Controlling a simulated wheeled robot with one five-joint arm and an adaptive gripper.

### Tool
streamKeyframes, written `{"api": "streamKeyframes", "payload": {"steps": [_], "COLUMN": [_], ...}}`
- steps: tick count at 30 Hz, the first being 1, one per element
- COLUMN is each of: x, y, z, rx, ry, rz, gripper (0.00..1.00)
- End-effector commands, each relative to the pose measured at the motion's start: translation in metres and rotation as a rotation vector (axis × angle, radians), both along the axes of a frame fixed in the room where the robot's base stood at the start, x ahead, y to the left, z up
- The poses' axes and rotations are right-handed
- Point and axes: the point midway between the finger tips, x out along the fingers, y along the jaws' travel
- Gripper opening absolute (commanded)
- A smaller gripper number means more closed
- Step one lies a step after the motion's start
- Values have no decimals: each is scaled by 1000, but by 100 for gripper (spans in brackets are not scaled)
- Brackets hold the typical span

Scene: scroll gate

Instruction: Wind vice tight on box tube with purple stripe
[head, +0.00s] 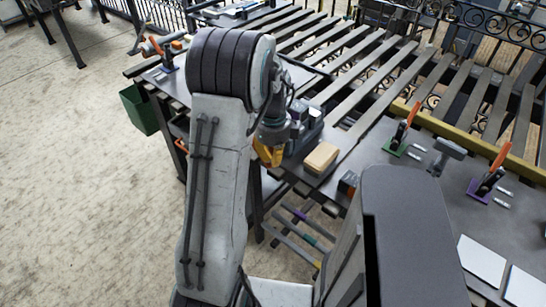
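A blue-grey vice (305,133) stands at the near edge of the slatted bench, just right of my arm. A small purple patch shows at its top, but I cannot tell whether it is the stripe of a box tube in the jaws. My gripper (268,153), with yellow-orange fingers, points down beside the vice's left side. My wrist and arm partly hide that area. I cannot tell whether the fingers touch the vice handle, which I cannot make out. Bars under the bench carry coloured bands, one of them purple (295,212).
A tan block (321,157) lies right of the vice. Orange-handled clamps stand on a green base (394,149) and a purple base (479,191). White sheets (482,262) lie at lower right. A green bin (139,109) hangs at the bench's left. The floor at left is clear.

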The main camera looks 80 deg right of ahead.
Motion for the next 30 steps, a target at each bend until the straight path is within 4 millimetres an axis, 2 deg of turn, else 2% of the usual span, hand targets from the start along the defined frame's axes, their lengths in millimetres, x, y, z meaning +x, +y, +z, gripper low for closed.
{"api": "streamKeyframes", "payload": {"steps": [30], "x": [-1], "y": [0], "z": [-8], "rx": [1], "ry": [-1], "rz": [0], "gripper": [0]}}
